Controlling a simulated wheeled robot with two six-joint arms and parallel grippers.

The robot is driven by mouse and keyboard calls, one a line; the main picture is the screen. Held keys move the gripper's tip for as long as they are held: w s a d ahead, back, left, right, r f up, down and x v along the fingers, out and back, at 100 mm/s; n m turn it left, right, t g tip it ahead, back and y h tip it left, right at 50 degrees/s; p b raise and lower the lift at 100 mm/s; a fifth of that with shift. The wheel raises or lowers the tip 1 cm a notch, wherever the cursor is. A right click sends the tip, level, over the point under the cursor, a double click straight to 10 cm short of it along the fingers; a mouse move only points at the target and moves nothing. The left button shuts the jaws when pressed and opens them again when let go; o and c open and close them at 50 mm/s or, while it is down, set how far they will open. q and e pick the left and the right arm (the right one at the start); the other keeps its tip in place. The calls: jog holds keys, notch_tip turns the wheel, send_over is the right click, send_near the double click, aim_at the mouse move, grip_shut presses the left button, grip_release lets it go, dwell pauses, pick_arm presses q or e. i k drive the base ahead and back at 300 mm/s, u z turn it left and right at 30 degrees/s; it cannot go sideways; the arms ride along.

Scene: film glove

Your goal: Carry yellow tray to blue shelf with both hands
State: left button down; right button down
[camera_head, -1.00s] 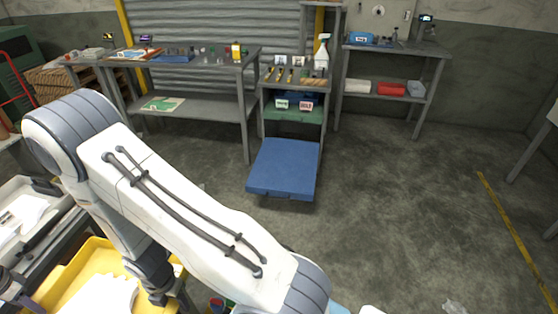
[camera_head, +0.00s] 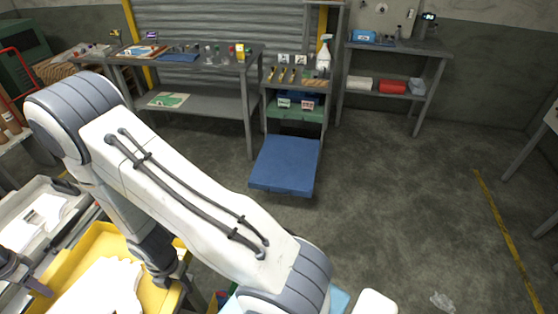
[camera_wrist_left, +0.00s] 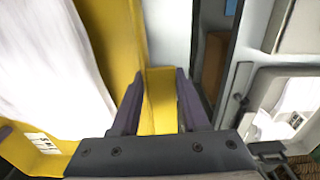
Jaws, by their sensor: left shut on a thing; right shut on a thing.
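The yellow tray (camera_head: 98,240) is at the lower left of the head view, with white film or glove-like pieces (camera_head: 105,288) in it. My left gripper (camera_head: 38,287) is at the tray's left side. In the left wrist view its two fingers (camera_wrist_left: 158,105) straddle the yellow tray wall (camera_wrist_left: 160,88) and are shut on it. My right arm crosses the head view, and its gripper (camera_head: 172,278) is shut on the tray's right side; its fingertips are hard to make out. A low blue shelf-like slab (camera_head: 286,165) stands near the floor in the middle, with nothing on it.
A grey tray of white pieces (camera_head: 35,220) lies on a surface at the left. Grey workbenches (camera_head: 200,105) with small items stand along the back wall. A second bench (camera_head: 398,65) is at the back right. The floor (camera_head: 400,200) at centre right is clear.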

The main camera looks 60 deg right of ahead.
aim_at(287, 159)
jog(key=z, duration=0.45)
jog(key=k, duration=1.05)
jog(key=z, duration=1.55)
jog(key=i, duration=1)
jog(key=z, duration=0.75)
jog(key=i, duration=2.15)
jog(key=u, duration=0.25)
jog(key=i, duration=0.9)
jog(key=u, duration=1.1)
jog(key=i, duration=0.55)
jog(key=u, duration=1.05)
jog(key=i, duration=0.45)
jog(key=u, duration=0.25)
